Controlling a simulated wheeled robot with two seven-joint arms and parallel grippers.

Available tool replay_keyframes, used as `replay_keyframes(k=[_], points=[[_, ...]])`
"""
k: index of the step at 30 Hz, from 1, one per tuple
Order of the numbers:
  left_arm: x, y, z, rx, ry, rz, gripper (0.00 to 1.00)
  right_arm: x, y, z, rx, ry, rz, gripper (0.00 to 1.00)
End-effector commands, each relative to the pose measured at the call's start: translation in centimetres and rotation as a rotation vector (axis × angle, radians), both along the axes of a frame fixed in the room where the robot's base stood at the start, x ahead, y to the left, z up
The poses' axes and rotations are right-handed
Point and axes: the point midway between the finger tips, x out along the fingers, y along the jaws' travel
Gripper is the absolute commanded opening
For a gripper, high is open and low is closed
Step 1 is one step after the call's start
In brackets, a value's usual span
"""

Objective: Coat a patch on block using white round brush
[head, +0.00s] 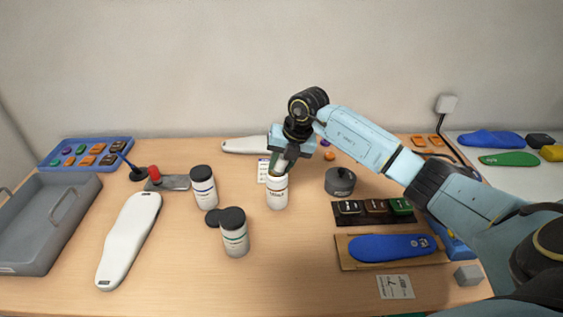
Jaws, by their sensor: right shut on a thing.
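My right gripper (283,163) reaches in from the right and is shut above the mouth of a white labelled bottle (277,194) at the table's middle. The thing between its fingers is mostly hidden; I take it to be the white round brush, with its lower end at or inside the bottle's mouth. A small grey block (467,275) stands at the right front. A black holder (372,219) carries three dark and green blocks. I cannot tell which block the task means. My left gripper is not in view.
Two black-capped bottles (204,188) (235,235) stand left of the middle, with a loose black lid (213,217) between them. A white insole form (128,240), grey tray (40,225) and blue tray (86,153) lie left. A blue insole (390,247) lies right. The front middle is clear.

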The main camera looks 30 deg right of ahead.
Motion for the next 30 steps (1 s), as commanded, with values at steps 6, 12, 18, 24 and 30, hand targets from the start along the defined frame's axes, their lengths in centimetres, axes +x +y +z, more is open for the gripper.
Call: replay_keyframes(k=[6,12,18,24,30], points=[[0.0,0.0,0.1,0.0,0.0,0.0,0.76,0.0,0.0,-0.1,-0.001,0.002,0.0,0.07],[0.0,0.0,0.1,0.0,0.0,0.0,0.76,0.0,0.0,-0.2,-0.001,0.003,0.0,0.07],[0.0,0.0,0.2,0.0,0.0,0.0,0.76,-0.1,0.0,-0.1,-0.002,0.003,0.0,0.07],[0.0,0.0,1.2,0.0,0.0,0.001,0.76,0.0,0.0,1.3,-0.001,0.002,0.0,0.07],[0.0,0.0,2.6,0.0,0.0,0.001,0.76,0.0,0.0,3.0,-0.001,0.002,0.001,0.07]])
